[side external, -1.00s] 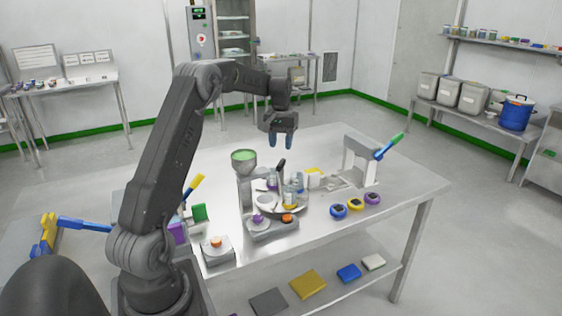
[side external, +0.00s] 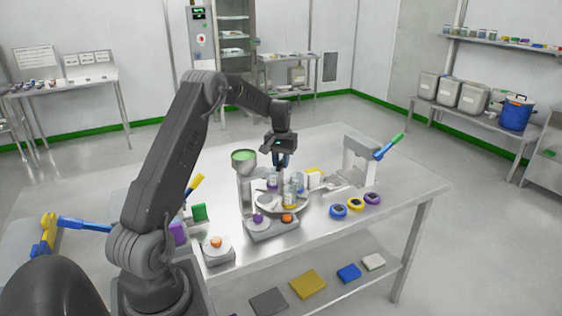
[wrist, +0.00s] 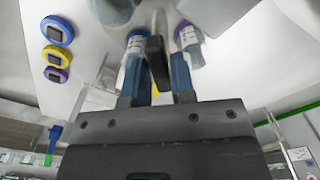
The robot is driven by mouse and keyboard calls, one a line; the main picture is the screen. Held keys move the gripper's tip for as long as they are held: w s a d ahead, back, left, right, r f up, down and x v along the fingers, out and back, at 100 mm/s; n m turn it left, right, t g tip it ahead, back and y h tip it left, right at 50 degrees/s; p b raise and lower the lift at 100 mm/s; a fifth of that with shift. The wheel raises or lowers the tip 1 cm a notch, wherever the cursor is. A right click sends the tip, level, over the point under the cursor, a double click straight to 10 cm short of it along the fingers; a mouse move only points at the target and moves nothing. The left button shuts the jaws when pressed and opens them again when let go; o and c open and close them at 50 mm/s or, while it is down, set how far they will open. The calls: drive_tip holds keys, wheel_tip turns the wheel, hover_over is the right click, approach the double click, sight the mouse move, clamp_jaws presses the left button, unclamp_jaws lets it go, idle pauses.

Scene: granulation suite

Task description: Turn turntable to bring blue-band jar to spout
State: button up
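The round turntable (side external: 266,208) lies on the steel table below the spout stand. It carries several small jars, including a clear jar (side external: 298,182) and one with a yellow band (side external: 290,198). My gripper (side external: 281,160) points down above its far side. In the wrist view, the black upright handle (wrist: 157,62) stands between my two blue fingers. Whether they press on it I cannot tell. The spout stand (side external: 245,185) holds a funnel of green material (side external: 244,157).
Blue, yellow and purple round devices (side external: 355,204) lie to the right. A bracket with a green-tipped blue lever (side external: 388,146) stands behind them. The table's right front is clear.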

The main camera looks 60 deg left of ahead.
clamp_jaws()
